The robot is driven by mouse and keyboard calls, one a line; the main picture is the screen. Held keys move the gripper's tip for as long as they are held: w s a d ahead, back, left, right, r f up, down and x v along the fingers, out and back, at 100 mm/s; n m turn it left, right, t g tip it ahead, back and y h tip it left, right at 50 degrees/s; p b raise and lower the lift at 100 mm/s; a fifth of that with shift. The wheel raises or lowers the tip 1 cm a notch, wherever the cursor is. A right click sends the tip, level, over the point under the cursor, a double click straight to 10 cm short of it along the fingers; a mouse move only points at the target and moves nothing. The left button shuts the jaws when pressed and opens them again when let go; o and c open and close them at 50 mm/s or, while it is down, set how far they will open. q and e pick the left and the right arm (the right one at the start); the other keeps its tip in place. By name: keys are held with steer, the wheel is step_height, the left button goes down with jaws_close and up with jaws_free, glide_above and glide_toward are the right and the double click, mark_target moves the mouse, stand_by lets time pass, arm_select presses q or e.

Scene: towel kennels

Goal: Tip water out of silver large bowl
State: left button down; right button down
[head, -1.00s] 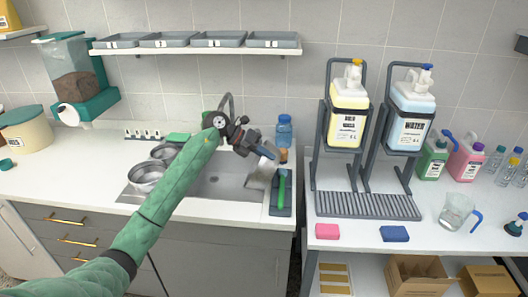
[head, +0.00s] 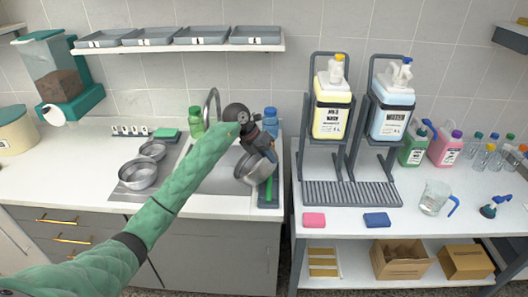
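A silver bowl (head: 251,170) hangs tilted over the right side of the sink (head: 215,184). My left gripper (head: 266,153) is at its upper rim and shut on it. My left forearm crosses in front of the sink and hides part of the basin. I cannot make out any water in the bowl. Two other silver bowls stand upright on the drainboard at the left, a larger one in front (head: 138,174) and a smaller one behind (head: 153,150). My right gripper is not in view.
A faucet (head: 212,100) rises behind the sink, with a green bottle (head: 196,122) and a blue bottle (head: 270,118) nearby. A green brush (head: 269,190) lies right of the sink. Dispensers stand on the right table (head: 345,222). The left counter (head: 70,165) is mostly clear.

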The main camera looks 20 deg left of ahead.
mark_target(275, 165)
arm_select(q)
steer(key=shift+w+d+y, duration=0.1)
steer(key=shift+d+y, duration=0.2)
steer(key=shift+y, duration=0.1)
steer(key=shift+w+d+f+g+y, duration=0.1)
steer(key=shift+d+f+g+y, duration=0.25)
steer(key=shift+f+y, duration=0.35)
steer(key=shift+w+d+f+g+y+p, duration=0.15)
steer(key=shift+d+f+g+y, duration=0.1)
steer(key=shift+f+y, duration=0.3)
steer(key=shift+d+f+g+y+p, duration=0.1)
steer(key=shift+d+f+y+p, duration=0.2)
steer(key=shift+y, duration=0.35)
steer(key=shift+w+d+f+g+y, duration=0.1)
steer(key=shift+d+f+g+y, duration=0.1)
steer(key=shift+f+y, duration=0.35)
steer(key=shift+d+f+g+y, duration=0.15)
steer(key=shift+f+y, duration=0.25)
steer(key=shift+y, duration=0.25)
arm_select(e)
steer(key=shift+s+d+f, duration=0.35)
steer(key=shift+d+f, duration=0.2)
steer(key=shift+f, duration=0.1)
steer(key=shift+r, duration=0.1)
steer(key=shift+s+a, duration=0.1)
